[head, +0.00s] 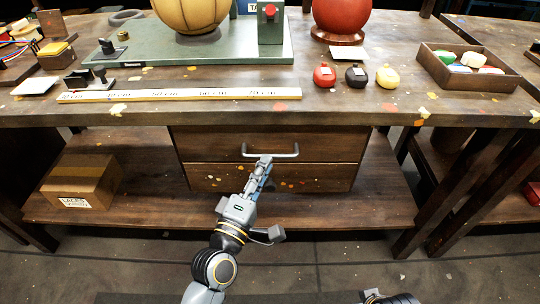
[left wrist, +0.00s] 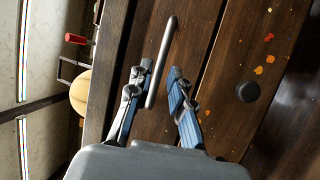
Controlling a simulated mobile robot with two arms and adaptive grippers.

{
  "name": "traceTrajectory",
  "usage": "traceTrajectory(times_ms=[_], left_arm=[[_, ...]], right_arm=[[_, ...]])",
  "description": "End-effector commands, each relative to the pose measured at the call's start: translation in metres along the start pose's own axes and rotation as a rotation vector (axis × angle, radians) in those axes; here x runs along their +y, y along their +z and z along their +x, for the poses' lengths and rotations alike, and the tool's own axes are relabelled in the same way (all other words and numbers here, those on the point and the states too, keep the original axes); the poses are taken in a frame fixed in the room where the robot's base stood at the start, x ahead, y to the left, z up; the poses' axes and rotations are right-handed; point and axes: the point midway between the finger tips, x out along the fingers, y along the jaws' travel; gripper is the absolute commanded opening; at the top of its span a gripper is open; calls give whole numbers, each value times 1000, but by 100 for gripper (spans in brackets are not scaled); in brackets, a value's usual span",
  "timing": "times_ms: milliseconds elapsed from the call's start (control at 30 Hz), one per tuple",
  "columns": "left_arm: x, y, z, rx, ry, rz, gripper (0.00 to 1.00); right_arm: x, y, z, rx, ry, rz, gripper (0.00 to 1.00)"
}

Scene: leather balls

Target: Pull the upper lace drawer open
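The upper drawer (head: 215,141) is a dark wooden front under the bench, with a grey metal bar handle (head: 284,154). It looks shut. My left gripper (head: 263,162) is at the handle in the head view. In the left wrist view my left gripper (left wrist: 160,72) is open, with one finger on each side of the handle bar (left wrist: 161,60). A gap shows between the bar and each finger; I cannot tell how deep the bar sits between them. My right gripper is not in view; only a bit of my right arm shows at the bottom edge.
The lower drawer (head: 320,178), paint-spotted, lies just below, with a dark round knob (left wrist: 248,92) in the left wrist view. A cardboard laces box (head: 82,180) sits on the shelf at left. The bench top (head: 430,112) overhangs the drawers. Floor in front is clear.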

Motion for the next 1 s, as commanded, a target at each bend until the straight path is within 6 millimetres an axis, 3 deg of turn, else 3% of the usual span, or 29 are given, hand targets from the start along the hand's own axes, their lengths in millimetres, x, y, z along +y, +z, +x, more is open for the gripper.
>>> traceTrajectory(times_ms=[100, 233, 633, 733, 1000], left_arm=[[0, 0, 20, 1, 2, -1, 21], [-1, 0, 34, 1, 0, 0, 21], [-1, 0, 40, 0, -2, 1, 21], [0, 0, 40, 0, -1, 1, 0], [-1, 0, 40, 0, -2, 1, 0]], right_arm=[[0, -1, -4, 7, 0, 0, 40], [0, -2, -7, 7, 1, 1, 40], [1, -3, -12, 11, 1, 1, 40], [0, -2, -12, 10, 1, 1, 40], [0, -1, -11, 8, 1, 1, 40]])
